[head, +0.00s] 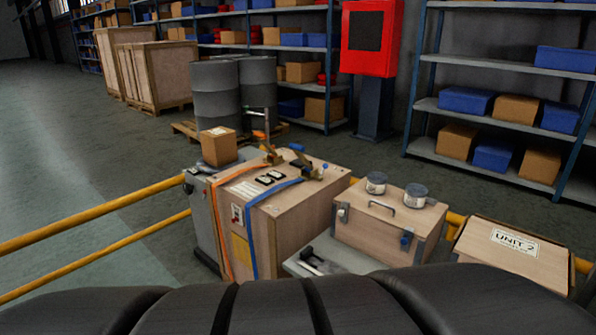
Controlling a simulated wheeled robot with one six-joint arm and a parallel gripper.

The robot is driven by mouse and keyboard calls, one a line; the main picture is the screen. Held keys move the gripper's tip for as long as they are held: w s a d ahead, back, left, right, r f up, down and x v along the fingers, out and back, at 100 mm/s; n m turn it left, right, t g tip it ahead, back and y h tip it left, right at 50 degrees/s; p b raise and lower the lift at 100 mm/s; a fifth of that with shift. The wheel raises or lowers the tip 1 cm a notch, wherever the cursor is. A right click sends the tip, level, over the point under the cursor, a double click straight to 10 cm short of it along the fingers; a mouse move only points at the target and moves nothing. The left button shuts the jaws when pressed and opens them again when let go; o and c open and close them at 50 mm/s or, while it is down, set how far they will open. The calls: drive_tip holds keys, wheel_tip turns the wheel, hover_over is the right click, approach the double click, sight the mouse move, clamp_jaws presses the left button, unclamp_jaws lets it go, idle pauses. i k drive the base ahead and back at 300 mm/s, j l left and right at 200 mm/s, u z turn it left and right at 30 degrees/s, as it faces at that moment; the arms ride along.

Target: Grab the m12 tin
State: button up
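Two small round grey tins stand upright, side by side, on the lid of a light wooden chest (372,240). The left tin (376,185) has a pale label on its side. The right tin (415,198) also has a pale label and stands nearer the chest's right edge. The writing on both labels is too small to read, so I cannot tell which is the m12 tin. The chest's carrying handle lies just in front of the tins. My gripper is not in view.
A larger strapped crate (290,225) with metal fittings on top stands left of the chest. A box marked "UNIT 2" (512,250) lies to the right. Yellow rails (95,213) run at left. Dark padded shapes (310,305) fill the bottom edge. Shelves (515,65) stand behind.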

sight(415, 195)
drive_tip(key=i+z, duration=0.3)
drive_tip(key=i, duration=0.3)
drive_tip(key=i+j+z, duration=0.15)
drive_tip(key=i+z, duration=0.2)
drive_tip(key=i, duration=0.25)
